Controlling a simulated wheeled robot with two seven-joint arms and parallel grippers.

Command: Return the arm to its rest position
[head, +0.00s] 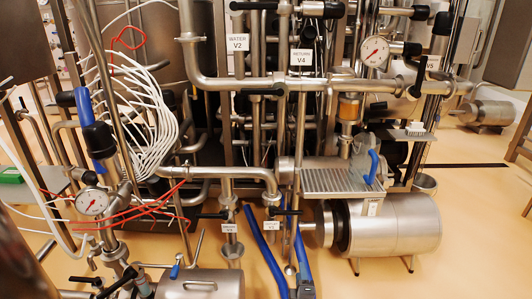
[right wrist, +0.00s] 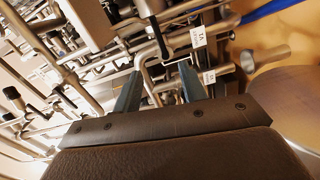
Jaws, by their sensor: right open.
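My right gripper (right wrist: 159,68) shows in the right wrist view, with its two blue-grey fingers apart. Nothing is held between them. Steel pipes (right wrist: 150,84) and a white valve tag (right wrist: 198,37) show behind and around the fingers; how far off they are is hard to tell. My left gripper is not in view.
Dense steel pipework with valves V2 (head: 238,42) and V4 (head: 301,58) fills the middle. A gauge (head: 375,51), a steel motor drum (head: 395,226) and a blue hose (head: 268,262) stand around it. Open floor (head: 470,225) lies at the right.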

